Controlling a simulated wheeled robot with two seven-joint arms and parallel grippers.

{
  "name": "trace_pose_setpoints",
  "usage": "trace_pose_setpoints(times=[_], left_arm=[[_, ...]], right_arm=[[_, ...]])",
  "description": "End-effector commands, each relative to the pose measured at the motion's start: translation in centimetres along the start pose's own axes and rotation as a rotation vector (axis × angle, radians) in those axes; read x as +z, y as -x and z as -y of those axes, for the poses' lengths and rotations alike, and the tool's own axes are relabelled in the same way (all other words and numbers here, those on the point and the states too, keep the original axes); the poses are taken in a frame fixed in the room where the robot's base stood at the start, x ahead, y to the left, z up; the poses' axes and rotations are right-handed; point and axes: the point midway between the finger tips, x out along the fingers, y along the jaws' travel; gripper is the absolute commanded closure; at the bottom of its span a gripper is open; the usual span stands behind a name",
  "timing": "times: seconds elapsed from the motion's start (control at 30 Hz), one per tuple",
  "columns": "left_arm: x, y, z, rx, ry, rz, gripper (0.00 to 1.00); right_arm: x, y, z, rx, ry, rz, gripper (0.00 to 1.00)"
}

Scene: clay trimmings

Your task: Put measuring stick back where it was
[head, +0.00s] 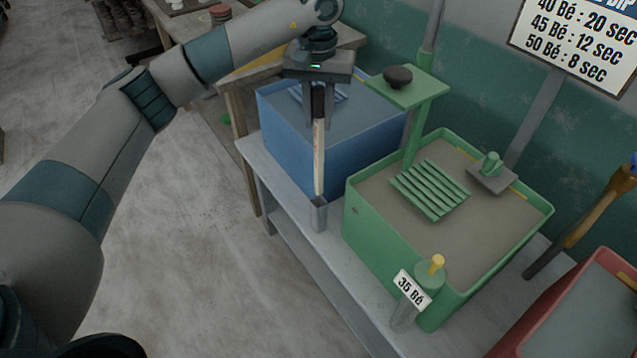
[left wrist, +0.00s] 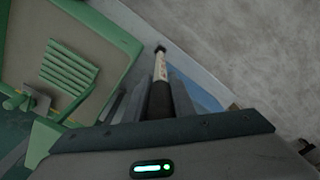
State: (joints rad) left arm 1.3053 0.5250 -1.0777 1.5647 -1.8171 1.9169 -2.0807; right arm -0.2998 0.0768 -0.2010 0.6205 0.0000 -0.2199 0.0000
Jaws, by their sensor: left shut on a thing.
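The measuring stick (head: 319,160) is a thin white rod with markings and a black handle. My left gripper (head: 318,118) is shut on its black handle and holds it about upright. A small grey metal holder (head: 319,215) is fixed at the front edge of the bench, by the corner of the blue tub. The stick's lower end meets the holder's mouth; how deep it sits inside cannot be told. In the left wrist view the stick (left wrist: 160,70) runs away from the fingers to a dark spot at its far end. My right gripper is not in view.
A blue tub (head: 283,135) stands behind the stick. A green tub (head: 375,240) with a slatted rack and a "35 Bé" tag (head: 411,288) stands right of it, and a red tub (head: 560,325) further right. A wooden table (head: 240,110) is behind. The floor at left is clear.

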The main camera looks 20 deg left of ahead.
Motion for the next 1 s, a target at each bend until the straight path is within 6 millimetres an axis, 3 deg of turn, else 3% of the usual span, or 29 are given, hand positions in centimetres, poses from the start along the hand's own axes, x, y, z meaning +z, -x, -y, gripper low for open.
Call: trace_pose_setpoints(times=[0.53,0.7,1.0], left_arm=[[0.1,-10.7,0.0,-0.001,0.001,0.004,1.00],[0.0,-12.0,0.0,0.001,0.002,0.001,1.00],[0.0,-12.2,0.0,0.001,0.001,0.000,1.00]], right_arm=[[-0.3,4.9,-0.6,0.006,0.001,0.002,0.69],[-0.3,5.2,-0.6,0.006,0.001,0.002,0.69],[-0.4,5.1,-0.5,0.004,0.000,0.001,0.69]])
